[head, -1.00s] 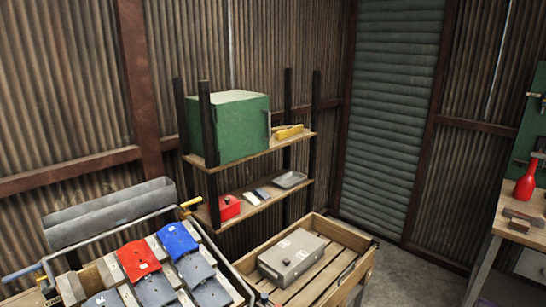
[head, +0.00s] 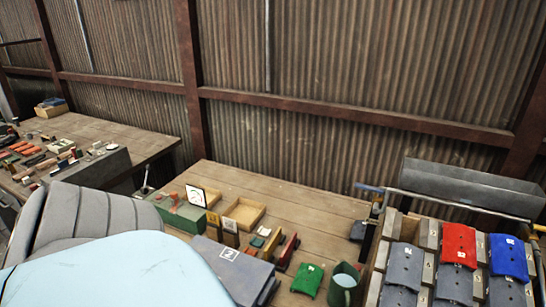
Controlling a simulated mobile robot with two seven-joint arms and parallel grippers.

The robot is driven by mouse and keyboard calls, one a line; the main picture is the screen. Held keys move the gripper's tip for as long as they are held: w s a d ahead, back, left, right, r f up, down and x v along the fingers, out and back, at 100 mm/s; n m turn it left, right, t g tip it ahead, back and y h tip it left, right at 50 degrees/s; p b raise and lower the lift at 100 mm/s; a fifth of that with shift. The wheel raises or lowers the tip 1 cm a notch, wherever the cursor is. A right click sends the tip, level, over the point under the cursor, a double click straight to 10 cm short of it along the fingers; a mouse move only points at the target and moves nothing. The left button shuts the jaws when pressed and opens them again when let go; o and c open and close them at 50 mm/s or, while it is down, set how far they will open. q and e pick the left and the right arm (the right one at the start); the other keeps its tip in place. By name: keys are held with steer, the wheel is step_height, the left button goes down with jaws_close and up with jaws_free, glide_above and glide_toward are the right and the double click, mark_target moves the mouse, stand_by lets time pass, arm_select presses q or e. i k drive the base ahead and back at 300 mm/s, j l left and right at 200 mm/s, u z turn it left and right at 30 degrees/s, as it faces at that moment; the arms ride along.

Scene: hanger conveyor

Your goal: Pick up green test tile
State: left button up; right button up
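The green test tile (head: 307,280) lies on the wooden workbench (head: 300,197), near the bottom of the head view. It has a small white mark on its face. It sits between a dark grey box-like thing with a white label (head: 232,270) on its left and a dark green mug (head: 344,287) on its right. Neither of my grippers is in view.
A rack with grey, red (head: 458,245) and blue (head: 508,256) tiles stands at the right. Small wooden trays (head: 244,213) and small tools lie on the bench behind the green tile. A grey ribbed seat-like shape (head: 85,222) and a light blue surface fill the lower left.

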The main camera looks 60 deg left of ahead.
mark_target(311, 272)
steer(key=u, duration=1.5)
steer(key=k+j+z, duration=0.1)
steer(key=k+z, duration=0.55)
steer(key=z, duration=0.2)
